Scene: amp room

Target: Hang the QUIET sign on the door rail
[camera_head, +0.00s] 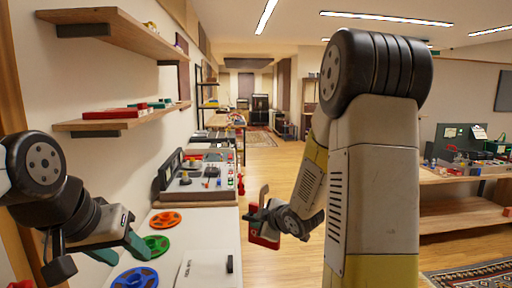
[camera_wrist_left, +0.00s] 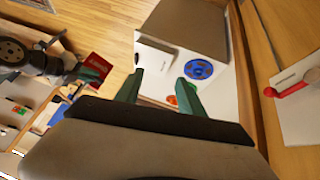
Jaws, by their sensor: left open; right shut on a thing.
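A red panel (camera_head: 262,240), which looks like the QUIET sign, is held by my right gripper (camera_head: 268,222) beyond the right side of the white counter. It also shows dark red in the left wrist view (camera_wrist_left: 98,64); no lettering is readable. My left gripper (camera_head: 130,256) is open and empty over the left part of the counter. Its green fingers stand apart in the left wrist view (camera_wrist_left: 160,80). A white plate (camera_wrist_left: 302,118) with a red lever (camera_wrist_left: 292,90) shows at the right of that view. I cannot make out the door rail for certain.
Wooden shelves (camera_head: 110,30) jut from the left wall. Wooden floor (camera_head: 262,175) is free beyond the counter.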

